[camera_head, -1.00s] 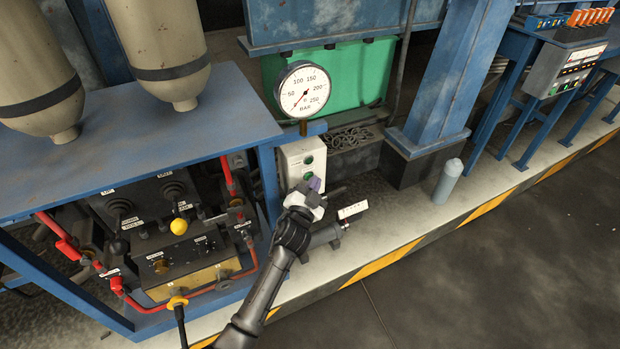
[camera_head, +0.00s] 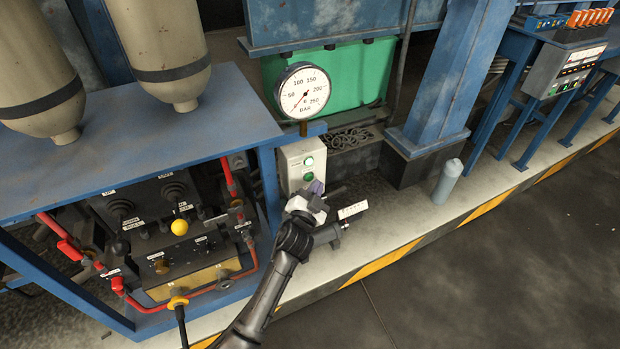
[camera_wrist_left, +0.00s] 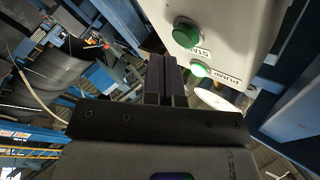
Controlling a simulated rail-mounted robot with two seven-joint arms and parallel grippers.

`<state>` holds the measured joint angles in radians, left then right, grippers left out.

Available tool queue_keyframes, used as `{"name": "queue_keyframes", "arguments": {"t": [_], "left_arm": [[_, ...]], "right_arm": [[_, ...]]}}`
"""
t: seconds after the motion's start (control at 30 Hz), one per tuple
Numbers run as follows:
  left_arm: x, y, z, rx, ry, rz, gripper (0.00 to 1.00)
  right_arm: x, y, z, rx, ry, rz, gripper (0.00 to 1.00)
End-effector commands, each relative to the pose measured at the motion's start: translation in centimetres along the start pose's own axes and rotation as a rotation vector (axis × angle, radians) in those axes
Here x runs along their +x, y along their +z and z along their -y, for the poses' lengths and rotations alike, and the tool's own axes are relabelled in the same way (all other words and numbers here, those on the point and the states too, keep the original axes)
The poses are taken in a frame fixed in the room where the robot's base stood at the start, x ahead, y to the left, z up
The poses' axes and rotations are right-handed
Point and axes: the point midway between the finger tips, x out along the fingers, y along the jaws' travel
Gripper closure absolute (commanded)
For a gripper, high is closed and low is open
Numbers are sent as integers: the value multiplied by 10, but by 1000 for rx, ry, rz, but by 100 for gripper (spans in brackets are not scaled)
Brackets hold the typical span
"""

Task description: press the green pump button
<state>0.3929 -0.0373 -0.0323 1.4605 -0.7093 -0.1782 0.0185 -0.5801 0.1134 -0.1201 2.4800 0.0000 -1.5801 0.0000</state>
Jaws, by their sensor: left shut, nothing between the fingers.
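The pale control box (camera_head: 290,172) stands below the gauge and has two green buttons. The lower green button (camera_head: 308,177) is darker; in the left wrist view this other green button (camera_wrist_left: 187,32) has a partly readable label. My left gripper (camera_head: 317,187) is shut and empty, just in front of the box near the lower button. Its closed fingers (camera_wrist_left: 166,62) show left of both buttons in the wrist view, apparently not touching. My right gripper is not in view.
A round pressure gauge (camera_head: 303,91) stands above the box. A blue bench (camera_head: 130,150) with levers, a yellow knob and red pipes is on the left. A grey cylinder (camera_head: 447,182) stands on the ledge at right. The dark floor (camera_head: 480,280) is clear.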

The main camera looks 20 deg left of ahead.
Motion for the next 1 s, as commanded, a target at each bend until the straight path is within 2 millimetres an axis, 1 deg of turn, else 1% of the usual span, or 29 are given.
{"name": "queue_keyframes", "arguments": {"t": [0.27,0.47,0.9,1.0], "left_arm": [[0,0,0,0,0,0,100],[-4,-4,-4,-1,0,-1,100],[-31,-23,-23,-1,1,0,100],[-35,-25,-25,0,0,0,100]], "right_arm": [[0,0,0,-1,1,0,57],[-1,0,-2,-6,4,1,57],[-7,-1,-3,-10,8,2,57],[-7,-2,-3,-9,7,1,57]]}}
